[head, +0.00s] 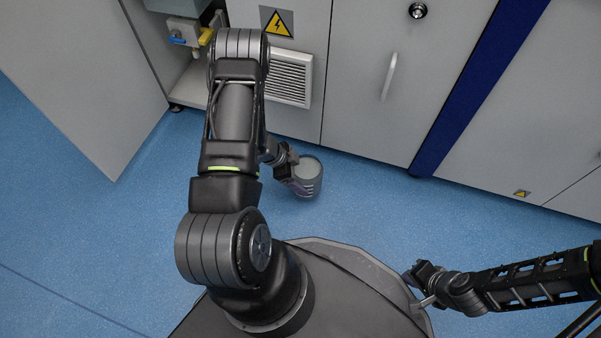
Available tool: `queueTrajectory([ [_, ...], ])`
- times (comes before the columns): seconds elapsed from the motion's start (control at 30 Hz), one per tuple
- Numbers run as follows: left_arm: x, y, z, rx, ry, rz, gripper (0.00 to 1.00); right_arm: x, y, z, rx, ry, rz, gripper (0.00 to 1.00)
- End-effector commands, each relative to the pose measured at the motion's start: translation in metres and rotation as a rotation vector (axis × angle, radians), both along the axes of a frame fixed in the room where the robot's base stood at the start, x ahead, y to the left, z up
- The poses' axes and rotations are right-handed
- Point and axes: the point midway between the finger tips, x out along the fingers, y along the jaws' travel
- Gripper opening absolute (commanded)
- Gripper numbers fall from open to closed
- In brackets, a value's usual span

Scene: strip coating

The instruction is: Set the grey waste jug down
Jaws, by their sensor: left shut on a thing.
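The grey waste jug (310,172) is a small cylinder with a light grey top, seen from above against the blue floor near the cabinet fronts. My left gripper (291,178) is shut on the jug from its left side. Whether the jug touches the floor or is held above it, I cannot tell. My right gripper (422,292) is at the lower right beside my base, away from the jug. It is small and dark, and the gap between its fingers is not clear.
Grey cabinets (355,100) with a handle and vent grille (290,78) stand behind the jug. An open door panel (85,95) is at the left. Blue floor (400,215) is clear to the jug's right.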

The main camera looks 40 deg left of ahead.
Motion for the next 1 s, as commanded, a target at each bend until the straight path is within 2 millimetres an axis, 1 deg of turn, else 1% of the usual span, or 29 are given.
queueTrajectory([
  [0.27,0.000,0.000,0.000,-0.001,-0.001,0.000,0.40,0.000,0.000,0.000,0.000,0.000,0.000,0.00],
  [0.37,0.000,0.000,-0.008,0.000,0.000,0.000,0.40,0.000,0.000,-0.004,0.001,0.000,0.000,0.00],
  [0.53,0.000,0.000,-0.029,-0.001,0.001,0.000,0.40,0.002,-0.001,-0.015,0.003,-0.001,-0.001,0.00],
  [0.63,0.000,0.000,-0.037,0.000,-0.001,-0.001,0.40,0.003,-0.001,-0.018,0.004,-0.002,-0.002,0.00],
  [1.0,0.000,0.000,-0.038,0.000,-0.001,-0.001,0.40,0.003,-0.001,-0.017,0.004,-0.002,-0.002,0.00],
])
